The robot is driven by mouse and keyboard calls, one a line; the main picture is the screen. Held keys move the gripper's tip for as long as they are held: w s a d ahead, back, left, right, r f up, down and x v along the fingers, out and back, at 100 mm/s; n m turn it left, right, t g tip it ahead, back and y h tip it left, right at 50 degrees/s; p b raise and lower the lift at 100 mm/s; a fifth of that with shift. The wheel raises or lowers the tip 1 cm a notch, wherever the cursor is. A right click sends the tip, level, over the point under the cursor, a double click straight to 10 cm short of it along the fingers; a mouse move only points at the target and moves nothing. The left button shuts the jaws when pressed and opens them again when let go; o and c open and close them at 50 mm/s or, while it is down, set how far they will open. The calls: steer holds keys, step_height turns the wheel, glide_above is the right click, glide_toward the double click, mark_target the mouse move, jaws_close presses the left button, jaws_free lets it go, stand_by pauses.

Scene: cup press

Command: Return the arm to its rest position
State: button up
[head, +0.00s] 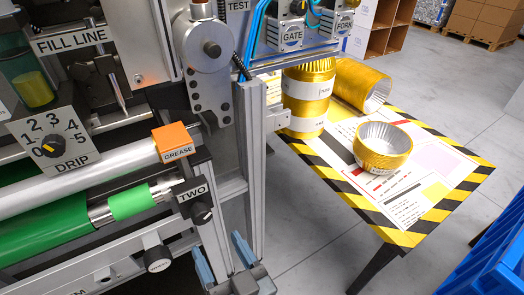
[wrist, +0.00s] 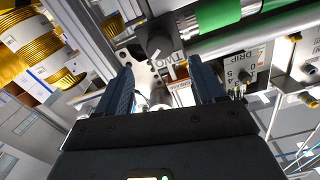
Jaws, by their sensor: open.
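My gripper (head: 222,262) is low in the head view, in front of the machine's lower frame, just below the knob labelled TWO (head: 199,212). Its two blue fingers are apart. In the wrist view my gripper (wrist: 161,80) also shows spread fingers, with nothing held between them. Machine parts, including a dark knob (wrist: 160,45), show beyond the fingertips. I cannot tell how far they are from the fingers.
The machine's green roller (head: 45,235), orange GREASE block (head: 174,142) and upright metal post (head: 251,165) stand close by. A striped table (head: 440,212) at right holds gold cups (head: 384,146). A blue crate (head: 500,255) is at far right. Grey floor (head: 315,215) lies between.

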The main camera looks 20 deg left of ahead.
steer(key=s+d+f+m+t+h, duration=0.1)
steer(key=s+d+t+h, duration=0.15)
steer(key=d, duration=0.95)
steer(key=s+d+f+m+t+h, duration=0.15)
steer(key=s+d+h, duration=0.25)
steer(key=d, duration=0.9)
steer(key=s+d+r+m+h, duration=0.2)
steer(key=s+d+r+h, duration=0.1)
steer(key=s+d, duration=0.3)
steer(key=s+d+r+m+h, duration=0.3)
steer(key=s+d+r+h, duration=0.1)
steer(key=s, duration=0.6)
steer(key=shift+s+d+r+g, duration=0.2)
steer(key=shift+d+r+g, duration=0.2)
steer(key=shift+d+r, duration=0.5)
